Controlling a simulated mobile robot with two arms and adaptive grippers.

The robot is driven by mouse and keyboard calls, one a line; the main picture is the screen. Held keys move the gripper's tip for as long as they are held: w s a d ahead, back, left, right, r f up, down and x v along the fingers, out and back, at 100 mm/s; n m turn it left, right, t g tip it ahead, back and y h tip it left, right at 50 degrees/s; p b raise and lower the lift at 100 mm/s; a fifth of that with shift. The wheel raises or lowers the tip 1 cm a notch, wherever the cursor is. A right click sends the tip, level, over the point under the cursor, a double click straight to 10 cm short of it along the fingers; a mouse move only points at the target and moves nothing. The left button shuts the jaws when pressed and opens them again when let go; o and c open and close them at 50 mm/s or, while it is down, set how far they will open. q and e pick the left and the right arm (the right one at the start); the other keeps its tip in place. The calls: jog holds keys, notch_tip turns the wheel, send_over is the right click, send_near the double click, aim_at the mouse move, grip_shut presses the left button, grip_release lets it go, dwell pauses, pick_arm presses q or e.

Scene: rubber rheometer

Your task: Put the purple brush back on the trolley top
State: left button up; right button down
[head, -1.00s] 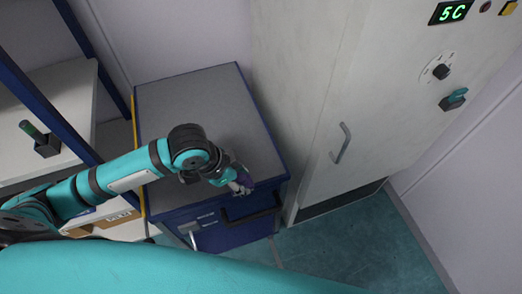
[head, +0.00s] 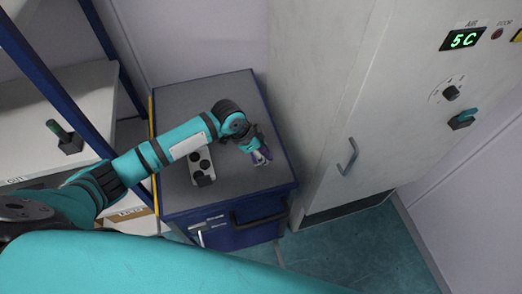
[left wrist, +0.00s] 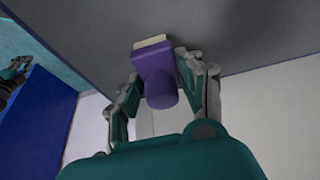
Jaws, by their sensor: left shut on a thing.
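The purple brush (left wrist: 154,74) is between the fingers of my left gripper (left wrist: 160,90) in the left wrist view, with its pale edge against or close to the grey surface. In the head view the brush (head: 262,156) shows as a small purple patch at my left gripper (head: 260,158), over the right part of the grey trolley top (head: 180,103). My left gripper is shut on it. I cannot tell whether the brush touches the top.
A grey block with dark round holes (head: 202,168) is on the trolley top beside my left arm. A tall pale cabinet (head: 320,100) with a handle (head: 348,157) stands right of the trolley. A shelf rack (head: 65,90) stands left. The back of the top is clear.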

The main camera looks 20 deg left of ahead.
pick_arm(q)
jog(key=shift+f, duration=0.1)
pick_arm(e)
jog(key=shift+a, duration=0.15)
pick_arm(q)
jog(key=shift+f, duration=0.15)
jog(key=o, duration=1.1)
pick_arm(e)
jog(key=shift+a+f, duration=0.1)
jog(key=shift+a, duration=0.25)
pick_arm(q)
jog(key=shift+r, duration=0.25)
jog(key=b+v, duration=0.1)
jog(key=v, duration=1.1)
pick_arm(e)
jog(key=shift+d+f, duration=0.35)
jog(key=shift+f, duration=0.2)
pick_arm(q)
jog(key=shift+f, duration=0.1)
